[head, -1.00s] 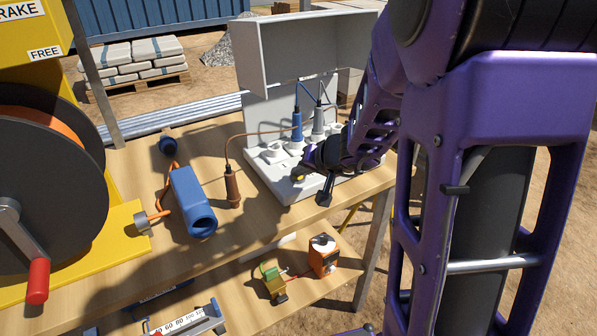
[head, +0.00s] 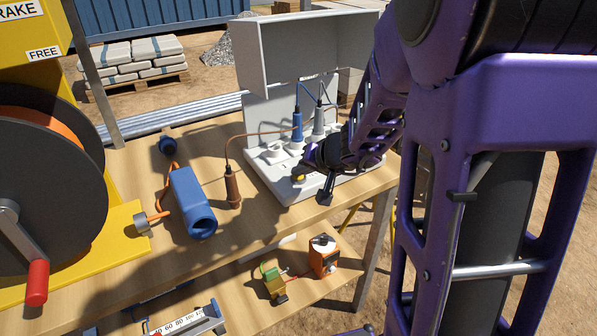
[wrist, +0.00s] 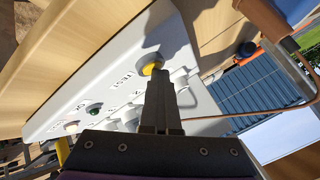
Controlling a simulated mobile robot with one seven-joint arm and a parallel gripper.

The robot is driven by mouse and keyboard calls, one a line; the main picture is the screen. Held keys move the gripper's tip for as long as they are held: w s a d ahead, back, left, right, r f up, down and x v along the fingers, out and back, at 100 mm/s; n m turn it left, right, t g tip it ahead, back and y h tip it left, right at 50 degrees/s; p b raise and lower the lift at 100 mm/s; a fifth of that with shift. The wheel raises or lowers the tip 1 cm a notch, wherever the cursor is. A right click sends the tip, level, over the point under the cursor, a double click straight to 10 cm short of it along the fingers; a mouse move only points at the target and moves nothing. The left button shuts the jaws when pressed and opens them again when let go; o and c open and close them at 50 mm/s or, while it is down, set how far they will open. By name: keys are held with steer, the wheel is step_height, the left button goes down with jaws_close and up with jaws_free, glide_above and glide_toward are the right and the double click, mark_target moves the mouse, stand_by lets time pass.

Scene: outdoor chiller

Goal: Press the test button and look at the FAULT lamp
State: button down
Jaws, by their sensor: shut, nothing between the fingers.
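The yellow test button (wrist: 152,67) sits in a pale ring on the white panel (wrist: 60,108), beside the lettering TEST. It also shows as a small yellow spot in the head view (head: 299,178). My gripper (wrist: 157,78) is shut and empty, its fingertips at the button's edge in the wrist view; I cannot tell whether they touch or press it. A dark green lamp (wrist: 93,109) sits further along the panel. Past it is a pale, pinkish lamp (wrist: 71,127), whose label is too small to read; I cannot tell whether it is lit. In the head view my arm hides the lamps.
Blue (head: 297,127) and grey plugs with cables stand in the panel's sockets under a grey hood (head: 300,50). A brown plug (head: 233,187) and a blue connector (head: 192,203) are left of the panel. A yellow cable reel stand (head: 95,250) is at far left.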

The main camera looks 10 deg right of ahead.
mark_target(301, 183)
steer(key=shift+s+r+p, duration=0.2)
steer(key=shift+r+p, duration=2.05)
steer(key=shift+r, duration=0.45)
